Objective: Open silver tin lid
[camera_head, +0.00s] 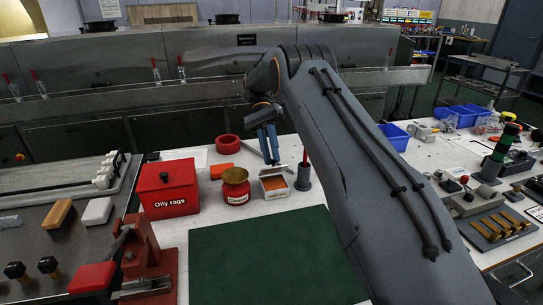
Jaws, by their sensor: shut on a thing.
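The silver tin (276,194) is a small pale box on the white bench, just behind the green mat. Orange-brown contents show in its opening. Its lid (271,171) is a pale strip at the tin's back edge and appears raised. My gripper (270,161) points down from behind at this lid, its two blue-grey fingers close together and shut on the lid's edge. The exact contact is too small to see clearly.
A red jar with a brass-coloured top (236,196) stands close left of the tin, and a dark grey cup (303,179) close right. A red "Oily rags" box (168,190) is farther left. The green mat (265,262) in front is clear.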

